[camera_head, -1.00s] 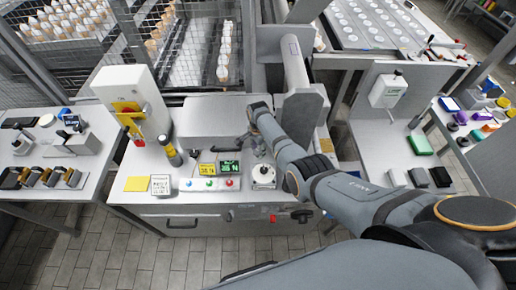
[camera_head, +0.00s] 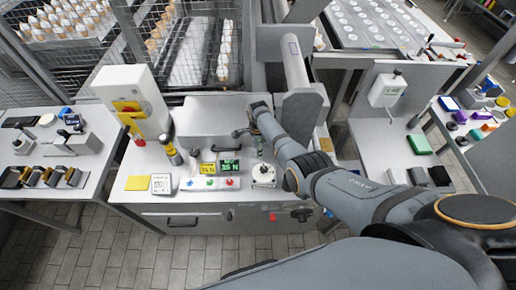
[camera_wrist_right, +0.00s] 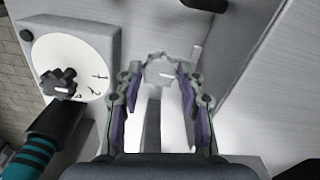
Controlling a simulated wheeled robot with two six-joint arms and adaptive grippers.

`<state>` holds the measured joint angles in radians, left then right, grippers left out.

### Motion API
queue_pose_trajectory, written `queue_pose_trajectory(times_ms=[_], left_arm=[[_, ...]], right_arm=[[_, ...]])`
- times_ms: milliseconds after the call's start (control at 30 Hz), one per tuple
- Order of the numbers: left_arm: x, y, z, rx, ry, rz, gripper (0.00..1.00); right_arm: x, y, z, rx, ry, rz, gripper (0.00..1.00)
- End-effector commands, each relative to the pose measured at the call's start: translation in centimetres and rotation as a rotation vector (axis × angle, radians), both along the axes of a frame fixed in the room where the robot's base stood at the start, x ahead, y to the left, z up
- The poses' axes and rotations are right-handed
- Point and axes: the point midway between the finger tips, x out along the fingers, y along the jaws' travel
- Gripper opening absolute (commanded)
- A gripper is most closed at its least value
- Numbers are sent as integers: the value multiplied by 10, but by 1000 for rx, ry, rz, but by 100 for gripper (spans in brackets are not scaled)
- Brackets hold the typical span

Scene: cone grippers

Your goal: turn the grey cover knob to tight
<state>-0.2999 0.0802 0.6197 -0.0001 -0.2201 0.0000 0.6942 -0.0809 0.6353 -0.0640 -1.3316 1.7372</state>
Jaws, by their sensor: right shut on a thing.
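The grey cover knob (camera_wrist_right: 160,68) is a small lobed knob with a white mark, in the upper middle of the right wrist view. My right gripper (camera_wrist_right: 160,80) is shut on it, one fingertip at each side. In the head view my right arm (camera_head: 300,165) reaches in from the right over the grey machine housing (camera_head: 205,116). The fingers and the knob cannot be made out clearly there. I cannot read the knob's setting. My left gripper is in neither view.
A white dial (camera_wrist_right: 75,65) with a black lobed knob (camera_wrist_right: 62,84) sits left of my gripper; its box is also in the head view (camera_head: 264,174). A panel (camera_head: 210,184) with coloured buttons lies left of the dial.

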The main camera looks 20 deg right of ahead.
Motion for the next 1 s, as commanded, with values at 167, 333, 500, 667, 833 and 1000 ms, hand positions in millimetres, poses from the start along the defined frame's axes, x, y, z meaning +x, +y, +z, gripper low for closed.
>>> queue_pose_trajectory(times_ms=[167, 333, 500, 667, 833, 1000], left_arm=[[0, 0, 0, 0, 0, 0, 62], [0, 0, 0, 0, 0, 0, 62], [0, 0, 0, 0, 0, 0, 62], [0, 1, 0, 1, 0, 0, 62], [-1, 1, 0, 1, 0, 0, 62], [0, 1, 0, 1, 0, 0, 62]], right_arm=[[0, -1, 0, -1, -1, -1, 7], [0, -1, 0, -1, -1, -1, 53], [0, 0, 0, 0, 0, 0, 62], [0, 0, 0, 0, 0, 0, 62], [1, 0, 10, 1, -3, 1, 62], [2, 0, 46, 0, -7, 0, 62]])
